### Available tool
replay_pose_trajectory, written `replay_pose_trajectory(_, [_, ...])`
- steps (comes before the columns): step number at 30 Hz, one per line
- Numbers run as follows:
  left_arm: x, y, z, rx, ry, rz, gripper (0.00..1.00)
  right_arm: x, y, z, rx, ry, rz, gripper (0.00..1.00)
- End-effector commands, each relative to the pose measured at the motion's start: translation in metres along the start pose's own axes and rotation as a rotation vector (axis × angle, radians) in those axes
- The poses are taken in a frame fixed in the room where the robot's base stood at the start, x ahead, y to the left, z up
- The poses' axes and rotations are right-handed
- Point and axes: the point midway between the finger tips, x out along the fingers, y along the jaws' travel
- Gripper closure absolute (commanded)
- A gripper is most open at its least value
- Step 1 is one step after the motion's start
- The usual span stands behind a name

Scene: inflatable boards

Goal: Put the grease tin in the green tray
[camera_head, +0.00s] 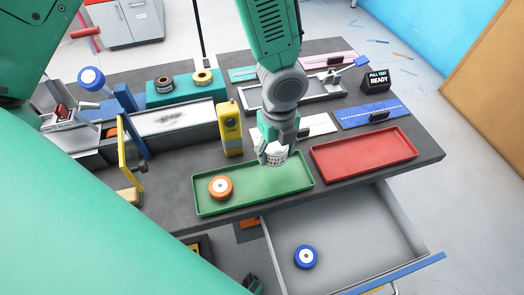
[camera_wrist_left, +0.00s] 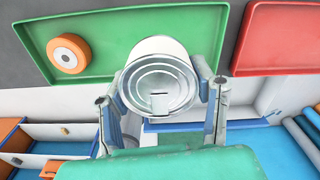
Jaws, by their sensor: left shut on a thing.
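The grease tin (camera_head: 277,156) is a small pale can with a printed label. In the left wrist view the tin (camera_wrist_left: 158,80) shows its ringed silver end between the two fingers. My left gripper (camera_head: 272,152) is shut on it and holds it at the back right part of the green tray (camera_head: 262,194). The tray also shows behind the tin in the left wrist view (camera_wrist_left: 110,22). Whether the tin touches the tray floor cannot be told. My right gripper is not in view.
An orange roll (camera_head: 220,187) lies in the tray's left part. A red tray (camera_head: 362,153) stands to the right. A yellow device (camera_head: 229,128) stands behind the green tray. Below the front edge, an open drawer (camera_head: 345,235) holds a blue roll (camera_head: 305,257).

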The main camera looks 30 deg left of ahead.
Motion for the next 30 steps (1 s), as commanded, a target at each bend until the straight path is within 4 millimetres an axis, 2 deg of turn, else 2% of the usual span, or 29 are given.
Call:
replay_pose_trajectory(1, [0.012,0.001,-0.002,0.004,-0.002,0.007,0.82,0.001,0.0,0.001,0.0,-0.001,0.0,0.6])
replay_pose_trajectory(6, [0.04,-0.001,-0.003,0.003,-0.003,0.005,0.82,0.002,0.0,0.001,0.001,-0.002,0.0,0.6])
replay_pose_trajectory(12, [0.057,0.001,0.002,0.002,0.003,0.002,0.82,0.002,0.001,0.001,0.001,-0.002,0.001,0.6])
replay_pose_trajectory(18, [0.085,0.003,0.005,0.001,0.007,0.0,0.82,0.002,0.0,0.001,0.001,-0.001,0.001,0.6])
replay_pose_trajectory(24, [0.086,0.001,0.003,0.001,0.003,-0.001,0.81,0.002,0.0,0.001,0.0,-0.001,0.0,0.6])
replay_pose_trajectory(25, [0.086,0.001,0.002,0.001,0.003,0.0,0.46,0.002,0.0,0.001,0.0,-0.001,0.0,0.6])
replay_pose_trajectory(26, [0.086,0.001,0.002,0.002,0.002,0.0,0.36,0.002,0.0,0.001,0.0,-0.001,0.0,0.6])
replay_pose_trajectory(27, [0.086,0.0,0.002,0.002,0.002,0.0,0.29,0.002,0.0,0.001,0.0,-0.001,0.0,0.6])
replay_pose_trajectory(30, [0.086,-0.001,0.0,0.002,0.001,0.001,0.29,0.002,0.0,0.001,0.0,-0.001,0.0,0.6])
